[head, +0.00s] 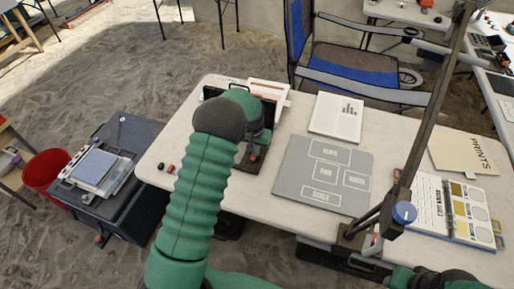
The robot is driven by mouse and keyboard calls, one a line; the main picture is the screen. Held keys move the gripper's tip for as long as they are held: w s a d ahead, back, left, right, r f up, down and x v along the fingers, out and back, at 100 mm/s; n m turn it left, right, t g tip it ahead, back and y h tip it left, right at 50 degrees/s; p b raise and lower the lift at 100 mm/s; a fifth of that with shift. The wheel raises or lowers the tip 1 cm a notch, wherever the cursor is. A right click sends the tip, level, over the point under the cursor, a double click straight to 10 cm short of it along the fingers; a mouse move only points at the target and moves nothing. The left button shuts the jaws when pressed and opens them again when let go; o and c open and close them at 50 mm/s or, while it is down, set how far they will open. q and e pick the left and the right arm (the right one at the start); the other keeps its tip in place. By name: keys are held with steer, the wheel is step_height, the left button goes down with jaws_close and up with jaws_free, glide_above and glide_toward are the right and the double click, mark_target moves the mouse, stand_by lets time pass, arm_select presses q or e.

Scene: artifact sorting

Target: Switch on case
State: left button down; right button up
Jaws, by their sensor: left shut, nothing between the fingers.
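A dark case (208,92) stands at the far left of the white table, mostly hidden behind my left wrist; no switch on it can be made out. My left gripper (250,158) is at the table's left part, beside the case and low over the tabletop. It is shut and empty. My forearm and wrist cover part of this area, so I cannot tell whether the fingers touch anything. My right gripper (405,276) is only partly in view at the bottom right edge, and its fingers cannot be made out.
A grey sorting board (325,192) lies mid-table, with a white sheet (336,117) behind it. A lamp-like arm (425,120) rises on the right beside an open binder (455,207) and a PRINTS folder (464,153). A blue chair (345,65) stands behind. Small pieces lie at the left edge.

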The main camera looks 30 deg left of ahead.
mark_target(254, 161)
arm_select(q)
steer(key=shift+s+r, duration=0.15)
steer(key=shift+s, duration=0.25)
steer(key=shift+d, duration=0.1)
steer(key=shift+r+p, duration=0.35)
steer(key=shift+p, duration=0.05)
step_height(254, 161, up, 3)
steer(key=p, duration=0.3)
steer(key=shift+d+r, duration=0.1)
steer(key=shift+r, duration=0.05)
step_height(254, 161, up, 10)
steer(key=s, duration=0.2)
steer(key=shift+d+b, duration=0.15)
steer(key=shift+b, duration=0.15)
steer(key=shift+f, duration=0.2)
